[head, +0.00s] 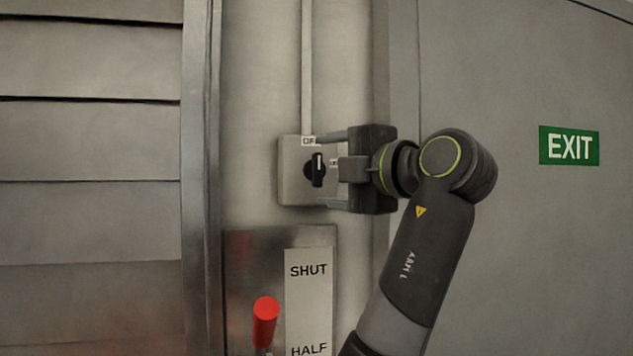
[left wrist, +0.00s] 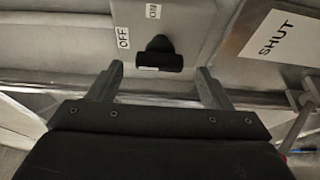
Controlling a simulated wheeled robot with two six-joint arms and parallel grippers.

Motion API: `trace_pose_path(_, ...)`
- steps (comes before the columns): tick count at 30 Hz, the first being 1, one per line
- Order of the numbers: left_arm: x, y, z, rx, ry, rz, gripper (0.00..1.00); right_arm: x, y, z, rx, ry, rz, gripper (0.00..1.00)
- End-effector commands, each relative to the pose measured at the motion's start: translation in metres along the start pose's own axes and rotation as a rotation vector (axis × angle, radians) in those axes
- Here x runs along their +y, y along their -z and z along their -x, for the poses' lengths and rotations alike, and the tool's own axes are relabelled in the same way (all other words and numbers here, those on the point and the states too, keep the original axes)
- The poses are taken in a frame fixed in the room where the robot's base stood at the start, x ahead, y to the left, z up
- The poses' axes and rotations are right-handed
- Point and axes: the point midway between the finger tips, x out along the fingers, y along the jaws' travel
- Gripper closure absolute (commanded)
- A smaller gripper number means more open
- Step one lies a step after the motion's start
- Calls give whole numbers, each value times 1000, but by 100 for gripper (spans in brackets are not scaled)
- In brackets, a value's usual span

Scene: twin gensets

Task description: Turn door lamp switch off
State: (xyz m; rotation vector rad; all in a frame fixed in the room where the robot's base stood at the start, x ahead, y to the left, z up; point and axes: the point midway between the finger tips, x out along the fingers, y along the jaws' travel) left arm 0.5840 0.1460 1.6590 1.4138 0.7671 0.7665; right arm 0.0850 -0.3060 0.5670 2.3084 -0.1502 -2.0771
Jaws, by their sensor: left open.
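The lamp switch is a grey box (head: 292,188) on the wall with a black rotary knob (head: 315,174). The knob's handle stands near upright, its white mark at the upper end, below the OFF label (head: 308,141). My left gripper (head: 324,170) comes from the right, open, one finger above and one below the knob. In the left wrist view the knob (left wrist: 158,55) lies between and just beyond the fingertips (left wrist: 160,70), with no visible contact. My right gripper does not show.
Below the switch is a metal plate (head: 240,262) with a SHUT/HALF label strip (head: 308,300) and a red-tipped lever (head: 265,310). A conduit (head: 307,65) runs up from the box. Left is a slatted panel (head: 90,140); right, a door (head: 520,240) with an EXIT sign (head: 569,146).

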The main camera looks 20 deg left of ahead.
Motion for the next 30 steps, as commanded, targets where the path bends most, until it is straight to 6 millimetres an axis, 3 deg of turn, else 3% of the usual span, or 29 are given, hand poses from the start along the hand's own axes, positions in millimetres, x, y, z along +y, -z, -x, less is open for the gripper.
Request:
trace_pose_path(1,-5,0,15,-4,-3,2,27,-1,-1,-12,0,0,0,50)
trace_pose_path(9,-4,0,81,-2,-3,0,27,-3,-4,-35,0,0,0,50)
trace_pose_path(15,-2,0,116,-1,-1,-1,27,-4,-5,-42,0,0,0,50)
trace_pose_path(21,-1,0,130,0,0,0,27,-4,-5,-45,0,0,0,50)
trace_pose_path(30,-1,0,132,1,1,0,27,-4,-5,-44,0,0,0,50)
